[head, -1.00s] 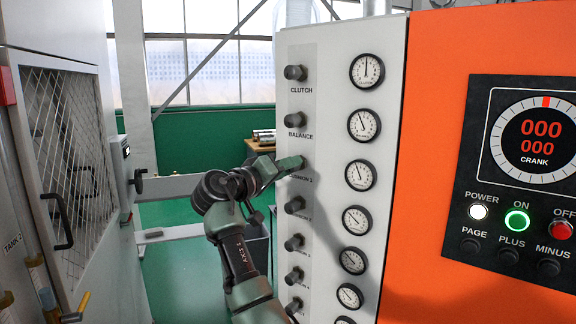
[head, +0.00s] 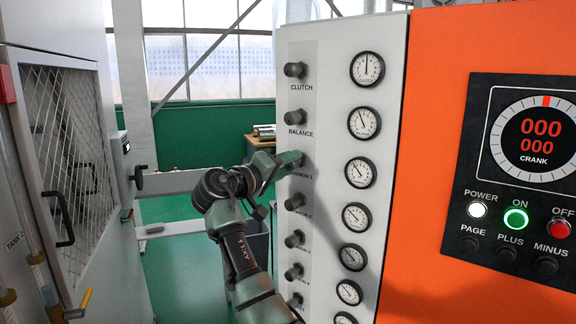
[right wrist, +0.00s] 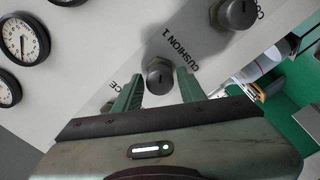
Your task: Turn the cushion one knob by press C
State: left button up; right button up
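The cushion 1 knob (right wrist: 159,75) is a dark, slotted cap on the white panel (head: 393,110). It sits between the two green fingers of my right gripper (right wrist: 160,76) in the right wrist view. In the head view my right gripper (head: 284,164) reaches the panel from the left. The cushion 1 dial (head: 360,172) is right of the knob, its needle pointing up and left. Press C is not legible. My left gripper is out of view.
The clutch (head: 295,70) and balance (head: 295,118) knobs stand above, and several similar knobs run below. An orange cabinet (head: 430,190) with a button panel (head: 500,235) stands right. A grey mesh-door cabinet (head: 95,245) stands left, with green floor between.

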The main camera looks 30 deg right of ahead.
jog(key=shift+o, duration=0.3)
jog(key=shift+s+a+f, duration=0.1)
jog(key=shift+a, duration=0.2)
jog(key=b+v, duration=0.3)
jog(key=v, duration=0.4)
jog(key=shift+a+b, duration=0.15)
jog(key=shift+b, duration=0.15)
dwell(1.9)
